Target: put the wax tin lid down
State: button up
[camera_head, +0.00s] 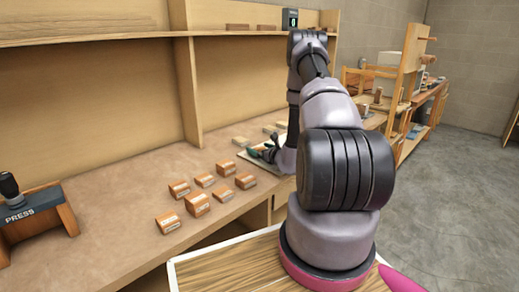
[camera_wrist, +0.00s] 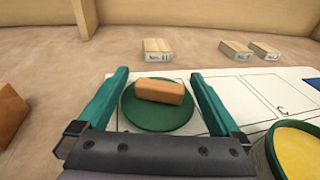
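The wax tin lid, a round green disc (camera_wrist: 150,121), lies flat in the wrist view, apparently on a white printed sheet (camera_wrist: 230,87). An orange-brown block (camera_wrist: 160,91) sits on top of it. My gripper (camera_wrist: 160,72) has its two green fingers spread wide, one on each side of the lid, with narrow gaps visible; no contact is clear. The gripper also shows small in the head view (camera_head: 264,152), low over the sheet, partly hidden by my arm. A green-rimmed round tin with yellow wax (camera_wrist: 300,152) is at the wrist view's lower right, cut off by the edge.
Several labelled blocks (camera_head: 197,204) stand on the bench left of my gripper. Pale labelled blocks (camera_wrist: 157,49) lie beyond the sheet. A press (camera_head: 35,215) is at the far left. A shelf and back panel (camera_head: 90,95) bound the bench.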

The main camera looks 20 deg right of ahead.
jog(key=shift+s+r, duration=0.1)
jog(key=shift+r, duration=0.05)
jog(key=v, duration=1.1)
jog(key=shift+s, duration=0.35)
jog(key=w+a+r+n+y, duration=0.2)
jog(key=a+r+n+y, duration=0.25)
jog(key=a+r, duration=0.35)
jog(key=s+a+r+n+g+y, duration=0.4)
jog(key=s+a+r+n+g, duration=0.1)
jog(key=a+r+n, duration=0.3)
jog(key=s+a+r+n+g+y, duration=0.4)
jog(key=a+r+n+g, duration=0.1)
jog(key=a+r, duration=0.35)
jog(key=s+r+n+g+h, duration=0.2)
jog(key=s+r+n+h, duration=0.25)
jog(key=s, duration=0.25)
jog(key=s+r+n+g+h, duration=0.1)
jog(key=s+r+n+h, duration=0.3)
jog(key=s, duration=0.4)
jog(key=s+d+r+n+t+h, duration=0.3)
jog(key=d+r+n+t+h, duration=0.1)
jog(key=d+r, duration=0.1)
